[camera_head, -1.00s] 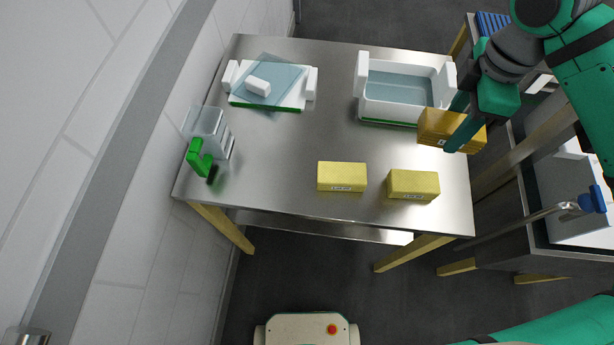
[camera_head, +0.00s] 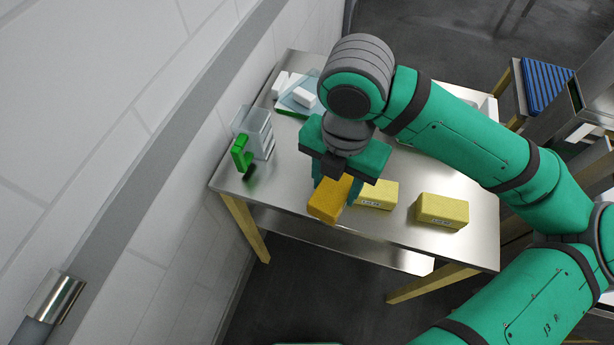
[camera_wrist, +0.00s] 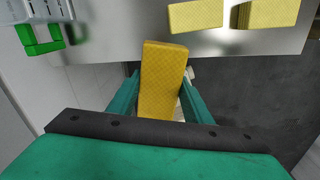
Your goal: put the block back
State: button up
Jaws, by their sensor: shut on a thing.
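My gripper (camera_head: 337,190) is shut on a darker yellow block (camera_head: 328,202). In the head view it holds the block near the table's front edge, just left of a paler yellow block (camera_head: 378,195). A second paler yellow block (camera_head: 443,210) sits farther right. In the wrist view the held block (camera_wrist: 162,80) stands between my fingers (camera_wrist: 160,100), and both paler blocks show at the top (camera_wrist: 196,14). Whether the held block touches the table cannot be told. My arm hides much of the white tub.
A clear and white holder with a green handle (camera_head: 241,154) stands at the table's left edge. A white press part with a clear plate (camera_head: 297,97) lies at the back left. A wall runs along the left. Bare steel table (camera_head: 282,185) lies left of the held block.

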aim_at(320, 189)
jog(key=a, duration=0.1)
jog(key=a+n, duration=0.1)
jog(key=a+f+n, duration=0.1)
jog(key=shift+s, duration=0.4)
jog(key=w+f, duration=0.2)
jog(key=w, duration=0.2)
jog(key=w+a+f, duration=0.1)
jog(key=w+f, duration=0.2)
jog(key=w, duration=0.1)
jog(key=w+a+f, duration=0.1)
jog(key=w+f, duration=0.2)
jog(key=shift+w+f, duration=0.15)
jog(key=shift+w, duration=0.25)
jog(key=shift+w+a+f, duration=0.1)
jog(key=shift+w+f, duration=0.1)
jog(key=shift+f, duration=0.1)
jog(key=shift+w+f, duration=0.15)
jog(key=shift+f, duration=0.8)
jog(key=shift+w+f, duration=0.15)
jog(key=shift+f, duration=0.75)
jog(key=shift+f, duration=0.1)
jog(key=o, duration=1.2)
